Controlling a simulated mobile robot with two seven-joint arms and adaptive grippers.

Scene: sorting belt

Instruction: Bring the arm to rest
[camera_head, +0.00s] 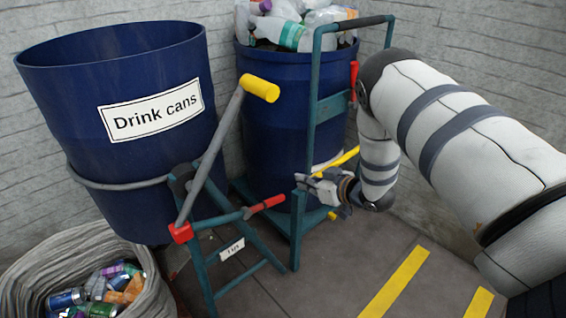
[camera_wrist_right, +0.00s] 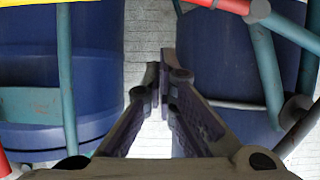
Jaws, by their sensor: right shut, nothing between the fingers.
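My right arm (camera_head: 470,130) comes in from the right in the head view. Its gripper (camera_head: 308,182) points left, in front of the teal frame that holds the rear blue bin. In the right wrist view the two fingers of the gripper (camera_wrist_right: 160,88) come together at the tips, with nothing between them. Blue bin walls lie beyond the fingers on both sides. From these views I cannot tell whether the gripper touches the frame. My left gripper is not in view.
A blue "Drink cans" bin (camera_head: 60,100) tilts in a teal stand (camera_head: 205,275) with a yellow-ended lever (camera_head: 262,88). A rear bin (camera_head: 265,115) holds plastic bottles. A grey basket (camera_head: 150,280) holds cans. Floor with yellow stripes (camera_head: 395,285) is open at lower right.

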